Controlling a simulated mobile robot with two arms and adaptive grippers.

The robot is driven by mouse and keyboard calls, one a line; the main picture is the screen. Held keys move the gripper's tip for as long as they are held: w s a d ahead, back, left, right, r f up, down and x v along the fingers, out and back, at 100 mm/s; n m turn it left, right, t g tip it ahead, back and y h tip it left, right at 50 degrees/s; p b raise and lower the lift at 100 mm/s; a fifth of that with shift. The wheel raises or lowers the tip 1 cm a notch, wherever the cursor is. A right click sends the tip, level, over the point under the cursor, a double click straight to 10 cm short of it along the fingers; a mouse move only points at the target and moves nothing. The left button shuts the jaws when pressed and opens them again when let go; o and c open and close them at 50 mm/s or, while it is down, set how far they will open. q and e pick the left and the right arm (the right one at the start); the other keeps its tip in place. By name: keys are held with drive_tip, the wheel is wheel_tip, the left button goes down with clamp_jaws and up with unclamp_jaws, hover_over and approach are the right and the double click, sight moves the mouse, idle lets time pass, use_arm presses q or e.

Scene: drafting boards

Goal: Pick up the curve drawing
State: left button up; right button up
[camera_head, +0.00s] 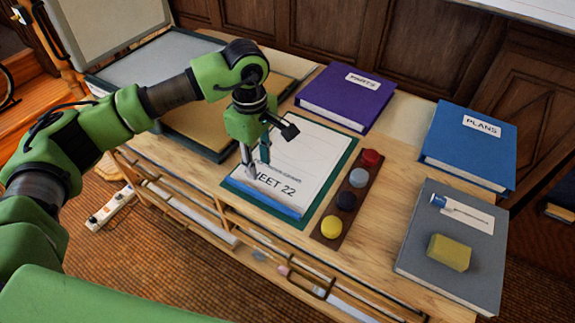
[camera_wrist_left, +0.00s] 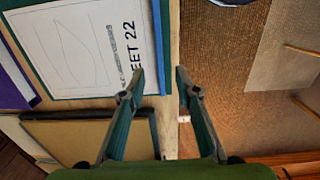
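The curve drawing (camera_head: 300,158) is a white sheet marked "SHEET 22" on a teal-edged backing, flat on the wooden table. In the left wrist view its face (camera_wrist_left: 70,48) shows thin curved lines. A blue strip (camera_head: 262,200) runs along its front edge. My left gripper (camera_head: 256,166) points down over the sheet's front left part and hides some of the lettering. In the left wrist view its two fingers (camera_wrist_left: 160,74) are apart with nothing between them, on either side of the backing's edge in the picture. Whether they touch it, I cannot tell. My right gripper is not in view.
A dark rack with several coloured pots (camera_head: 346,199) stands right of the sheet. A purple "PARTS" binder (camera_head: 340,100) lies behind. A blue "PLANS" binder (camera_head: 465,150) and a grey folder (camera_head: 420,250) with a yellow sponge (camera_head: 449,252) lie right. A tan board (camera_head: 205,135) lies left.

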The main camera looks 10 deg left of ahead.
use_arm(q)
drive_tip(key=p, duration=0.2)
hover_over(261, 196)
wheel_tip(261, 196, down, 8)
drive_tip(key=shift+s+d+f, duration=0.1)
drive_tip(key=shift+d+f, duration=0.05)
drive_tip(key=shift+f, duration=0.05)
drive_tip(key=f, duration=0.2)
drive_tip(key=f+p, duration=0.1)
drive_tip(key=f, duration=0.2)
drive_tip(key=shift+w+a+f, duration=0.1)
drive_tip(key=shift+w+a, duration=0.1)
clamp_jaws()
